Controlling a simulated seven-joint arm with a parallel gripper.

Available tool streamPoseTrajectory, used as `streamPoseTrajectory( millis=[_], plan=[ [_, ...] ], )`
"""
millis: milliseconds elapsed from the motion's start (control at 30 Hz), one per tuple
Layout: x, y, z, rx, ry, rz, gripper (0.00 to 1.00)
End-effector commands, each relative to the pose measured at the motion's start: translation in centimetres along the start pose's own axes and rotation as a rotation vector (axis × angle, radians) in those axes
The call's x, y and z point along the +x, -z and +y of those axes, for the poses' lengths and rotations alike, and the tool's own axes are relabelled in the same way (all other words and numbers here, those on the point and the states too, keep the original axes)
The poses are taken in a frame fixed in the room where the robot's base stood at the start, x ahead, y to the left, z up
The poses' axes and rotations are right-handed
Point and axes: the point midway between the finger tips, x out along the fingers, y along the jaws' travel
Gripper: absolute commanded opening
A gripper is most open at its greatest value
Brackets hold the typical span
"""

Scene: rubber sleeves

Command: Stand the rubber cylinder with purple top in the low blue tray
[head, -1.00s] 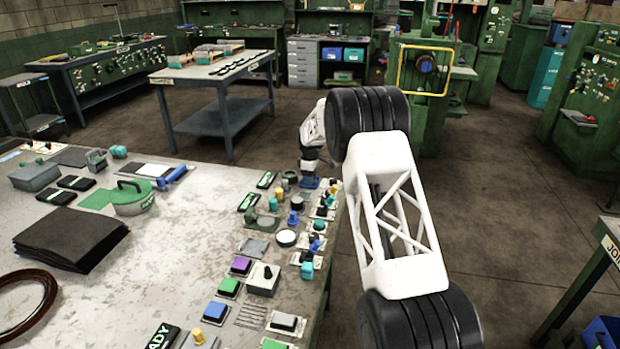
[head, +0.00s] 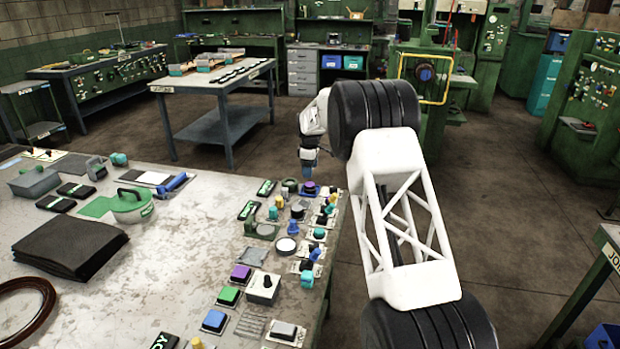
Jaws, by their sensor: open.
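The rubber cylinder with purple top (head: 310,186) is small in the head view, near the far right corner of the work table. Its purple top faces up and it looks upright. A thin dark blue rim, which looks like the low blue tray (head: 311,193), shows around its foot; it is too small to tell its walls clearly. My gripper (head: 309,174) is directly above the purple top, pointing down, open and apart from the cylinder by a small gap. Nothing shows between its fingers.
Several small cylinders, knobs and pads crowd the table's right side, including a white round piece (head: 286,245), a purple pad (head: 241,273) and a blue pad (head: 214,320). The table's middle is clear.

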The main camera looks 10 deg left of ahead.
Motion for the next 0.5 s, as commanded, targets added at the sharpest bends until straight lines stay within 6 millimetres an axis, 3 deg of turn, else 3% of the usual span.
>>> streamPoseTrajectory(
  millis=[200,500],
  plan=[
    [-2.9,0.0,0.0,0.0,-0.001,0.001,0.76],
    [-3.9,0.0,0.0,0.0,0.0,0.0,0.76]
  ],
)
